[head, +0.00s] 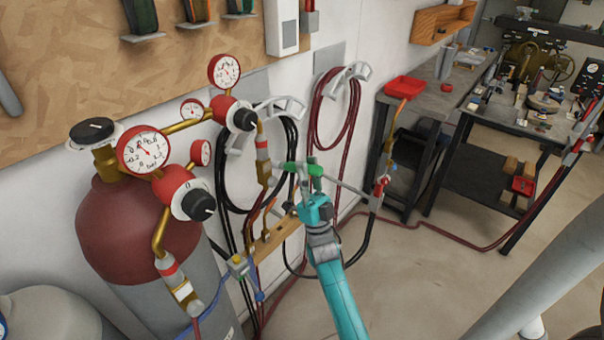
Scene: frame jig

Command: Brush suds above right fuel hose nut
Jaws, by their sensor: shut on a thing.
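The right regulator (236,114) hangs on the wall side, with a brass, red-banded hose fitting (263,150) below it. The nut at its lower end is small and partly lost among dark hoses. My gripper (302,169) ends a teal arm and has green fingertips just right of that fitting. I cannot tell whether this touches the fitting. No suds can be made out. The left regulator (180,190) has a similar red-banded fitting (178,279).
A maroon-topped cylinder (135,230) stands at left. A wooden block (277,238) sits below the right fitting. Coiled dark and red hoses (348,128) hang on the wall. A torch (380,187) is right of my gripper. A cluttered workbench (520,125) stands behind; floor in front is open.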

